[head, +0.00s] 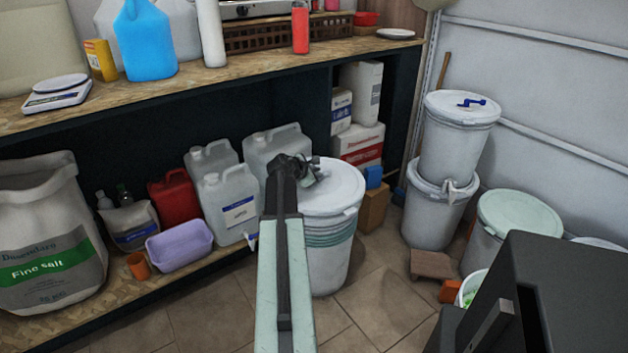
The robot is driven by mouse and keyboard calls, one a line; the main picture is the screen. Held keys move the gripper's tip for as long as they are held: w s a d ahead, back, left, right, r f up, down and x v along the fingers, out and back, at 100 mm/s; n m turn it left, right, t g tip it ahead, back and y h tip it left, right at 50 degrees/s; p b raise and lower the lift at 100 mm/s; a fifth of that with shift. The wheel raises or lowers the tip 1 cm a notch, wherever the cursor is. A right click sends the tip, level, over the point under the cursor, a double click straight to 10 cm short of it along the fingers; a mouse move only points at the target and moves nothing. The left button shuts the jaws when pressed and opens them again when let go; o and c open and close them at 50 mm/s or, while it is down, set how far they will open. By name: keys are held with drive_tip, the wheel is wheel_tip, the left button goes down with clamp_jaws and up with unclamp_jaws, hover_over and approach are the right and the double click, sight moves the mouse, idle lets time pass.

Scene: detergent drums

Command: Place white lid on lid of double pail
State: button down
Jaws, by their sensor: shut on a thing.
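A round white lid (338,187) lies over the top of a white pail with grey-green bands (328,240), in the middle of the view. Whether the lid rests on the rim or is slightly raised, I cannot tell. My gripper (312,172) is at the lid's upper left edge and is shut on it; my arm hides the left part of the lid and pail. The double pail (455,155), one white pail stacked in another, stands upright to the right.
A pail with a pale green lid (519,218) stands right of the double pail. A wooden block (432,264) and an orange thing (451,291) lie on the floor. Shelves (150,100) with jugs fill the left. Tiled floor (375,310) in front is clear.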

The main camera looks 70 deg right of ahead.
drive_tip(key=w+d, duration=0.1)
drive_tip(key=d, duration=0.1)
drive_tip(key=shift+w+d+f, duration=0.1)
drive_tip(key=shift+w+d, duration=0.25)
drive_tip(key=shift+w, duration=0.05)
wheel_tip(320, 180, down, 4)
drive_tip(key=b, duration=0.4)
drive_tip(key=shift+r, duration=0.25)
drive_tip(key=shift+f, duration=0.2)
drive_tip(key=c, duration=1.5)
unclamp_jaws()
drive_tip(key=shift+a, duration=0.1)
drive_tip(key=shift+o, duration=0.2)
drive_tip(key=shift+r, duration=0.15)
